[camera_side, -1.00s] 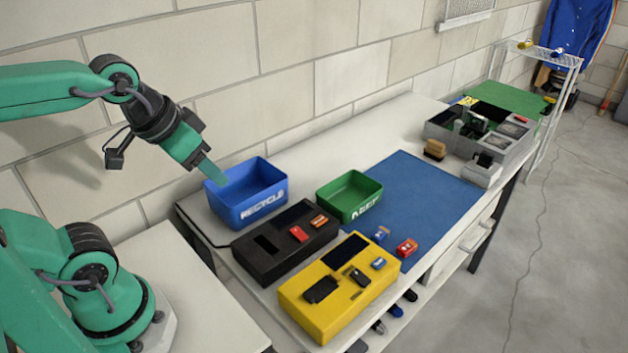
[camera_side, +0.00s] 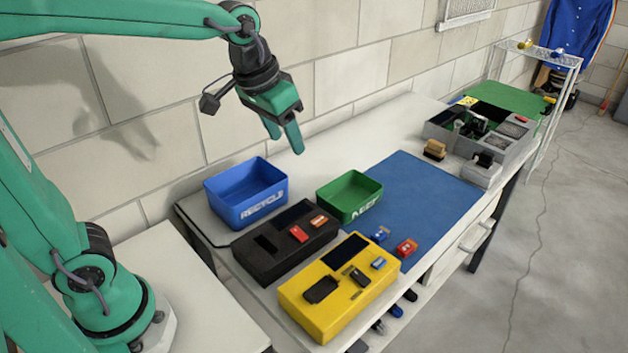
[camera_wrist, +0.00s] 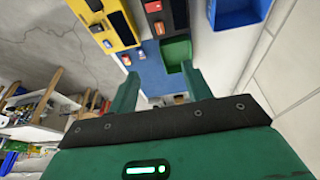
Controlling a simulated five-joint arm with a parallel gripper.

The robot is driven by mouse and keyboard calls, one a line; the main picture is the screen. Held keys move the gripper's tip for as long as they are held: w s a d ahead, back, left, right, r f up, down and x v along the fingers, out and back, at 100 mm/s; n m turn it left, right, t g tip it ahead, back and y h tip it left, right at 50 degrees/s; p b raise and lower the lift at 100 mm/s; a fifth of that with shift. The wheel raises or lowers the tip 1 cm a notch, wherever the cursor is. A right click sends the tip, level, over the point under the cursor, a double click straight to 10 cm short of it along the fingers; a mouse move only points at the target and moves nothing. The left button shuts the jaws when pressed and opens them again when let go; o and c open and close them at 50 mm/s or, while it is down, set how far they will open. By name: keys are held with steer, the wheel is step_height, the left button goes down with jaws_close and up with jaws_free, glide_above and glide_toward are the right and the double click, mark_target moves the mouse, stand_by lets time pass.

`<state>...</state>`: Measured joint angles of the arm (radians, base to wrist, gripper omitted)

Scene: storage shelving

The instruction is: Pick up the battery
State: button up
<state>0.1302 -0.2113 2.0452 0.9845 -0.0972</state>
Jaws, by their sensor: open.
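Several small battery-like blocks show in the side view, and I cannot tell which is the battery. A red-orange block (camera_side: 406,248) and a blue block (camera_side: 380,234) lie at the near edge of the blue mat (camera_side: 420,190). A red block (camera_side: 299,233) and an orange block (camera_side: 318,221) sit on the black box (camera_side: 270,262). A black block (camera_side: 360,276) and a blue block (camera_side: 379,263) sit on the yellow box (camera_side: 325,318). My gripper (camera_side: 286,140) is open and empty, high above the bench behind the bins, pointing down. Its fingers also show in the wrist view (camera_wrist: 160,82).
A blue RECYCLE bin (camera_side: 245,190) and a green bin (camera_side: 350,195) stand behind the boxes. A grey organiser (camera_side: 490,140) stands at the bench's far end. A wall runs along the back. The bench between the green bin and the wall is clear.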

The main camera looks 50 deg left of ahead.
steer(key=w+d+f+g, duration=0.1)
steer(key=w+d+f, duration=0.25)
steer(key=w, duration=0.25)
steer(key=w+d+f+g, duration=0.1)
steer(key=w+d+f, duration=0.1)
steer(key=w+d, duration=0.3)
steer(key=g, duration=0.2)
glide_above(408, 246)
steer(key=shift+m, duration=0.4)
steer(key=f, duration=1.4)
steer(key=shift+w+a, duration=0.15)
steer(key=shift+w, duration=0.05)
steer(key=shift+f, duration=1.25)
steer(key=shift+s+f, duration=0.15)
steer(key=shift+f, duration=2.5)
steer(key=c, duration=1.1)
